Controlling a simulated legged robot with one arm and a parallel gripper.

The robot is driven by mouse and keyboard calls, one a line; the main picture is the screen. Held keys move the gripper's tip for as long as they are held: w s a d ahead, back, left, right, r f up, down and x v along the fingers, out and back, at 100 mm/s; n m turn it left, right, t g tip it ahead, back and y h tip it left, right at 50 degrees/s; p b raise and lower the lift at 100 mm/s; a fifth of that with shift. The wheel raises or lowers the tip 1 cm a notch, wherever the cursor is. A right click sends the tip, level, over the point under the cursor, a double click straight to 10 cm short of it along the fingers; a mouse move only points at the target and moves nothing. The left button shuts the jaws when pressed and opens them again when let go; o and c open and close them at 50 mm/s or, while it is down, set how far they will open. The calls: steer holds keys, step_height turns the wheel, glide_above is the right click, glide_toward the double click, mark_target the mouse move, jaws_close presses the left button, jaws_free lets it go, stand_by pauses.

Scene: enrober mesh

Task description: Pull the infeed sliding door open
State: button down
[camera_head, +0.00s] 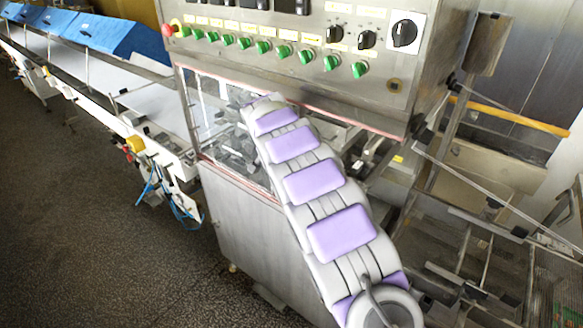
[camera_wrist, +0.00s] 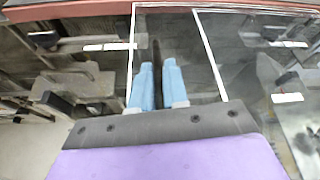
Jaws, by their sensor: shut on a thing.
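The infeed sliding door appears as a clear, pale-edged pane (camera_wrist: 212,50) in the wrist view, below a reddish rail. In the head view the clear front (camera_head: 205,100) sits under the control panel, partly hidden by my arm. My gripper (camera_wrist: 156,84) has two light-blue fingers closed on a thin dark upright bar (camera_wrist: 156,50), which looks like the door's handle. The fingers stand close together, one on each side of the bar. In the head view my arm reaches up to this front and its fingertips are too small to make out. How far the door stands open is unclear.
The control panel (camera_head: 290,45) with green knobs and a red button hangs just above my arm. A steel cabinet (camera_head: 255,235) stands below. A long white conveyor (camera_head: 95,80) with blue covers runs left. Metal frames (camera_head: 470,215) crowd the right. Dark floor (camera_head: 80,230) is free at left.

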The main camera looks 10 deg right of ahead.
steer(key=w+a+p, duration=0.2)
steer(key=w+a, duration=0.2)
steer(key=shift+a+r, duration=0.1)
steer(key=shift+a, duration=0.05)
steer(key=shift+w+r, duration=0.1)
stand_by(0.6)
steer(key=c, duration=1.5)
jaws_free()
steer(key=shift+o, duration=1.4)
steer(key=shift+w+a+f, duration=0.15)
steer(key=shift+a+f, duration=0.05)
steer(key=shift+f, duration=0.05)
steer(key=shift+r, duration=0.1)
